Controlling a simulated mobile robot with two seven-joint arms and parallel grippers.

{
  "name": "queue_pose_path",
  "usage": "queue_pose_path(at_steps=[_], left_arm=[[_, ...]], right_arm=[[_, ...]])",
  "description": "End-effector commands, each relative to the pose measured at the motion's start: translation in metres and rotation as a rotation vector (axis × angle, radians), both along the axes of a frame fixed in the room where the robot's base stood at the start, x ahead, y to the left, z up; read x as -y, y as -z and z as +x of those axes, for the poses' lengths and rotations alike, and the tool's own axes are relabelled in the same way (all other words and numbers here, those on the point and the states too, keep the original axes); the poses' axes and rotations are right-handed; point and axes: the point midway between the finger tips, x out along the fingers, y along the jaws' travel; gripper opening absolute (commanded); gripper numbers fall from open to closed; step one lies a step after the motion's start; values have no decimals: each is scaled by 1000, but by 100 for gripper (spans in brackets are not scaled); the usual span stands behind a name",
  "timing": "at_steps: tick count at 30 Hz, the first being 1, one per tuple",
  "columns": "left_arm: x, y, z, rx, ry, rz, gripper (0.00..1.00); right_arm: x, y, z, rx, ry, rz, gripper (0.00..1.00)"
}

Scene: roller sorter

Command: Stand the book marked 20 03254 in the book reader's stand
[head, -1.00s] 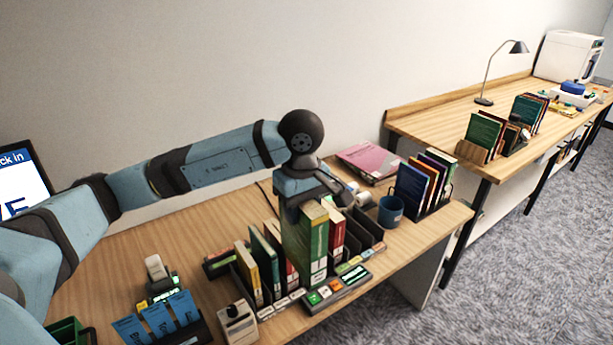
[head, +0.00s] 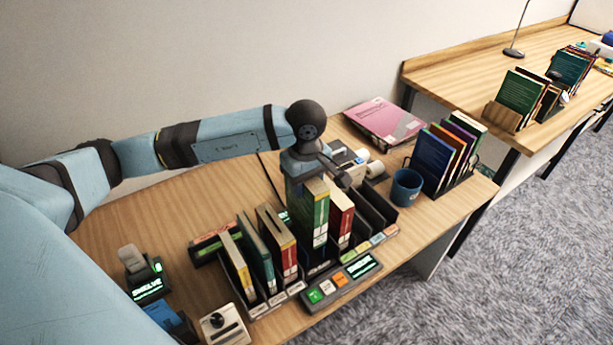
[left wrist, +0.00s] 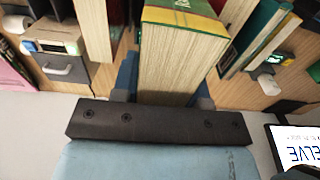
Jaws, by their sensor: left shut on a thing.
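My left gripper (head: 310,172) is shut on a tall green book (head: 308,218) with a yellow band. It holds the book upright over the dark rack (head: 262,308), between two red books. In the left wrist view the book's pale page edges (left wrist: 180,62) sit between the fingers. The number on its spine is too small to read. Whether its bottom touches the rack is hidden. A dark panel (head: 345,283) with coloured buttons and a small lit screen lies in front. I cannot tell which part is the reader's stand. My right gripper is not in view.
Thin books (head: 236,262) fill the rack's left slots; its right slots (head: 375,212) look empty. A lever box (head: 223,327) is at front left.

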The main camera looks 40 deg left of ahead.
Motion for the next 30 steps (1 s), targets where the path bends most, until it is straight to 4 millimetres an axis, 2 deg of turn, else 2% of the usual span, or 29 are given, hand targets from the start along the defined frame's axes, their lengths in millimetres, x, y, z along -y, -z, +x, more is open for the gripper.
queue_pose_path(at_steps=[5, 13, 22, 30], left_arm=[[0, 7, 0, 1, 0, 0, 0], [-1, 33, 0, -1, -3, 0, 0], [0, 72, 0, 2, -1, 0, 0], [0, 91, 1, 1, -1, 1, 0]], right_arm=[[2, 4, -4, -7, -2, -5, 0], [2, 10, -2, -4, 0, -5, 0], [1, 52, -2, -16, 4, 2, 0], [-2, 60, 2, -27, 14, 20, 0]])
